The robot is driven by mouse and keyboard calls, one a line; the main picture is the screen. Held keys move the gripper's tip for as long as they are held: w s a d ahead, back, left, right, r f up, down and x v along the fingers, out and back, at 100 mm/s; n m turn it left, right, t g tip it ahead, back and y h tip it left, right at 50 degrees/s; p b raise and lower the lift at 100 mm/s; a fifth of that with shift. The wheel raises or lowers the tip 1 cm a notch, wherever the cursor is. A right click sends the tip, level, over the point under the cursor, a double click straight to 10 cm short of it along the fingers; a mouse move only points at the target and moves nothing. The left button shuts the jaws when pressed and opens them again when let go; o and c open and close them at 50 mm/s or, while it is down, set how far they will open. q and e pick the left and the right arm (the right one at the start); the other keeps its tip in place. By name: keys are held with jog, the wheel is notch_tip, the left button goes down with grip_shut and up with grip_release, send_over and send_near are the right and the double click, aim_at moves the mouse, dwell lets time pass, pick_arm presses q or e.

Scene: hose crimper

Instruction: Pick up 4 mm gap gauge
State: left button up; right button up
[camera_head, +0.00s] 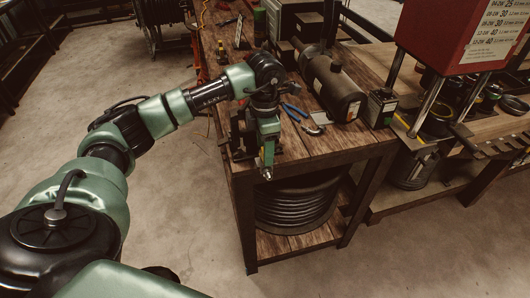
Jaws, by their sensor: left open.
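My left gripper (262,113) points down over the front left corner of the wooden workbench (330,146). It is open, and I see nothing held in it. Its fingertips are hard to tell apart from the green vise-like tool (267,143) at the bench edge below it. I cannot pick out the 4 mm gap gauge with certainty. A small shiny metal piece (314,130) lies on the bench to the right of the gripper, but it is too small to identify. My right gripper is not in view.
Blue-handled pliers (294,110) lie right of the gripper. A red machine (463,36) is at the far right. A hose coil (294,207) sits under the bench. Bare planks show near the front edge.

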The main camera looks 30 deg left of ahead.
pick_arm(q)
jog(key=shift+f, duration=0.5)
grip_shut()
jog(key=shift+r, duration=0.1)
